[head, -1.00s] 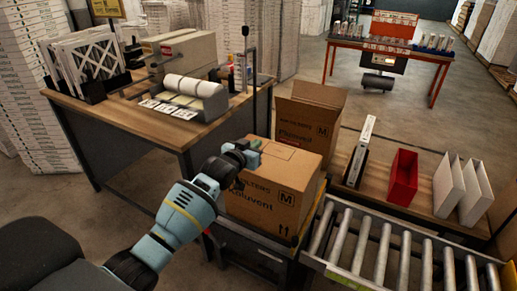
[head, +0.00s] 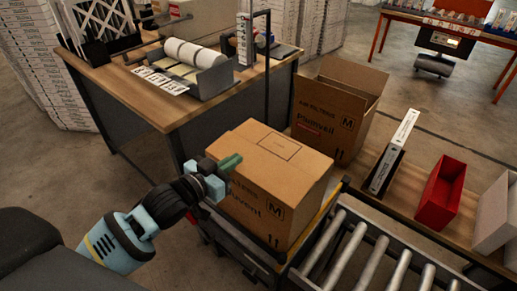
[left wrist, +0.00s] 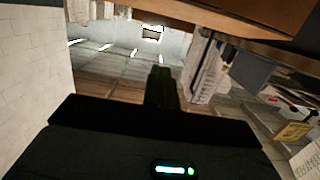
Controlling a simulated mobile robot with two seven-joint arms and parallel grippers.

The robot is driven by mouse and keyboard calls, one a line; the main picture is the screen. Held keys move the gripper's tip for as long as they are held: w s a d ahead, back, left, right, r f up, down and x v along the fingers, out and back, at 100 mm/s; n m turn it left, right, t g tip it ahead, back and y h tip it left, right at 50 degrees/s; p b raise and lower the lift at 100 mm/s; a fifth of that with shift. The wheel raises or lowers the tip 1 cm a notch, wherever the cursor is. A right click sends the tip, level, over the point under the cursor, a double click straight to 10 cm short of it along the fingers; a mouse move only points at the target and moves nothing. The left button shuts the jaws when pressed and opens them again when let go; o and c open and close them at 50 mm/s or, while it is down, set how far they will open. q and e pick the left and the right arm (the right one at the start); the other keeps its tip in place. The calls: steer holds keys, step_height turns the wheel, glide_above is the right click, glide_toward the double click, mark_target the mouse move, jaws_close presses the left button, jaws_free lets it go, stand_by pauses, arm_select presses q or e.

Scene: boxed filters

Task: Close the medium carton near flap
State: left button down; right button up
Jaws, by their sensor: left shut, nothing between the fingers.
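The medium carton (head: 275,170) is a brown box marked M. It sits upright on a low stand, and its top looks flat and closed, with a dark rectangle outlined on it. My left gripper (head: 230,162) is shut and empty at the carton's upper left edge. I cannot tell whether its green fingertips touch the carton. In the left wrist view the shut fingers (left wrist: 163,88) show dark, and a brown surface, probably the carton, fills the upper right. The near flap's edge cannot be made out clearly. My right gripper is not in view.
A second M carton (head: 336,112) stands open behind. A roller conveyor (head: 375,265) lies to the right. A red bin (head: 440,192) and a white-and-black upright holder (head: 393,153) stand on a wooden surface. A workbench (head: 185,105) with rolls is at back left.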

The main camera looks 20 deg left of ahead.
arm_select(q)
glide_above(258, 160)
steer(key=shift+s+f, duration=0.2)
steer(key=shift+f, duration=0.3)
step_height(258, 160, down, 3)
steer(key=shift+w+r, duration=0.15)
steer(key=shift+w+f, duration=0.1)
steer(key=shift+f, duration=0.6)
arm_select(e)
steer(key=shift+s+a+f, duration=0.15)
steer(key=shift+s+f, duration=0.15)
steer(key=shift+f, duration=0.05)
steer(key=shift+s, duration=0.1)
